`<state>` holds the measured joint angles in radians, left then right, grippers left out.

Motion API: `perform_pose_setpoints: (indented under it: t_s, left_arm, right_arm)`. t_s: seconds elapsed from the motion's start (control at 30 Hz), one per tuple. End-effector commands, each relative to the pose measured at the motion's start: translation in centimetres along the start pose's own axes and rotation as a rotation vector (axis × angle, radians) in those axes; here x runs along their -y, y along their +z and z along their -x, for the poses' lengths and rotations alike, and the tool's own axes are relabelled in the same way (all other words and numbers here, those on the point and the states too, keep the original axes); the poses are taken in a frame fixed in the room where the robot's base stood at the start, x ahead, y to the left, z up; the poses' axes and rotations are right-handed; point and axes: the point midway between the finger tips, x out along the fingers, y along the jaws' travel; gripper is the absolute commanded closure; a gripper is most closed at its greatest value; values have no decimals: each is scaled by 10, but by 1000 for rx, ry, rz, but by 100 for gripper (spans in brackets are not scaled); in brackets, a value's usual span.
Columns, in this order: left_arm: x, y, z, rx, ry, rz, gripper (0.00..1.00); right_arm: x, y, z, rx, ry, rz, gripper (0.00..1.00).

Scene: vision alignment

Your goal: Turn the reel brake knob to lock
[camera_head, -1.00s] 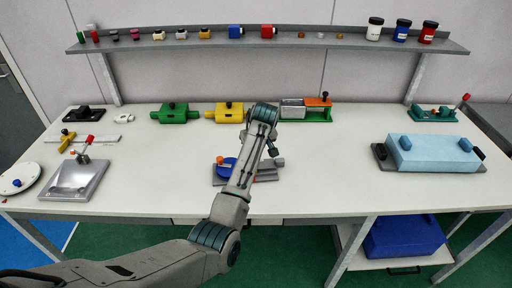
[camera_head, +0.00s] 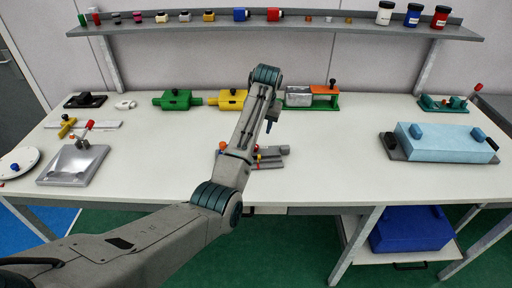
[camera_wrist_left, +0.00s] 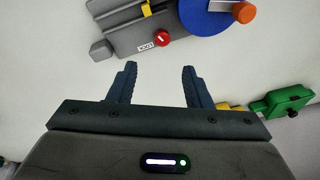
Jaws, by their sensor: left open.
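The reel device has a grey base (camera_head: 272,161) near the middle of the table, partly hidden by my left arm in the head view. The left wrist view shows its grey base (camera_wrist_left: 120,28), blue reel (camera_wrist_left: 195,16), orange knob (camera_wrist_left: 243,12) and yellow piece (camera_wrist_left: 147,9). A red knob (camera_wrist_left: 162,38) with a white mark sits on the base beside a white label reading LOCK (camera_wrist_left: 145,46). My left gripper (camera_wrist_left: 160,76) is open and empty, its fingertips apart from the red knob. In the head view my left gripper (camera_head: 269,127) hangs above the table behind the device. My right gripper is out of view.
A green block (camera_head: 177,98), a yellow block (camera_head: 232,100) and an orange-topped fixture (camera_head: 324,92) stand along the back. A light blue box (camera_head: 445,143) is at right, a grey tilted plate (camera_head: 73,165) at left. Bare table lies between device and blue box.

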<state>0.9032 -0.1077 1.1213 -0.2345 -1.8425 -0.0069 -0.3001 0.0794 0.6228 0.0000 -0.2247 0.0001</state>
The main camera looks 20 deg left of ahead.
Motion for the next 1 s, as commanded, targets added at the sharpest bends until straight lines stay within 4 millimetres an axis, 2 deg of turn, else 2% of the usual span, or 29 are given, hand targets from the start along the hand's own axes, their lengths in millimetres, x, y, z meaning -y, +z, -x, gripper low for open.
perform_pose_setpoints:
  t_s: [0.03, 0.1, 0.3, 0.4, 0.53, 0.67, 0.87, 1.0]
  left_arm:
    - [3, -4, -8, 22, 17, -116, 55]
    - [7, -8, -8, 53, 52, -291, 55]
    - [18, -15, -2, 98, 156, -703, 55]
    - [22, -16, 2, 104, 194, -828, 55]
    - [23, -17, 4, 106, 220, -907, 55]
    - [22, -15, -3, 106, 224, -921, 55]
    - [18, -10, -28, 106, 223, -919, 55]
    - [14, -4, -58, 107, 223, -918, 55]
  right_arm:
    - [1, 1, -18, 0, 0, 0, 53]
    - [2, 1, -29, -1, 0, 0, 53]
    - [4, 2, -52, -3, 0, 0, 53]
    - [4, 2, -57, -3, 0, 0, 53]
    - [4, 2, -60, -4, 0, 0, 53]
    - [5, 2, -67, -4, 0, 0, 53]
    - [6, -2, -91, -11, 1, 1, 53]
    - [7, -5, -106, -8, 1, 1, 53]
